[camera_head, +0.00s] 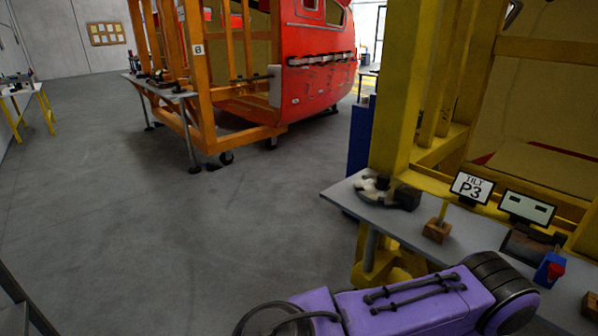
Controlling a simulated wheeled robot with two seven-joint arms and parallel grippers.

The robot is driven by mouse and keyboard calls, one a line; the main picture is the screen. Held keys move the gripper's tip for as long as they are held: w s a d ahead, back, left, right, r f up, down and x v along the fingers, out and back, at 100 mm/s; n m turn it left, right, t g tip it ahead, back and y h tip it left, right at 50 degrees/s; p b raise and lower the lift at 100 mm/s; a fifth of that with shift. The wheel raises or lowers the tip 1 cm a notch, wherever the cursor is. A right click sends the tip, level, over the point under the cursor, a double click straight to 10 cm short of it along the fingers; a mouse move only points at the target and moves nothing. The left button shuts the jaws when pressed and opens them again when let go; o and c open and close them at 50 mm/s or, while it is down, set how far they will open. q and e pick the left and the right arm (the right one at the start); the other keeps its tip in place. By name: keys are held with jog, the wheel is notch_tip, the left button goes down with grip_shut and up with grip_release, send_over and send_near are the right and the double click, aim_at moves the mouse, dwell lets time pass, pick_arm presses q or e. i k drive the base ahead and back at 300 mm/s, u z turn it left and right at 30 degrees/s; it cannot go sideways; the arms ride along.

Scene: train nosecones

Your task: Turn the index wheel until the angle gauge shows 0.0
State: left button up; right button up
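A dark curved part with pale pieces (388,191) lies at the bench's left end. A purple link of my own arm crosses the bottom of the view. Neither gripper shows.
The grey bench (345,196) also bears a wooden block with a yellow peg (437,229) and a blue box with a red knob (549,269). A yellow frame (405,90) rises behind it. A red nosecone (318,85) stands in an orange frame.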

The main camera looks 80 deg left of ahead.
aim_at(376, 187)
jog(key=u, duration=1.2)
jog(key=i, duration=0.2)
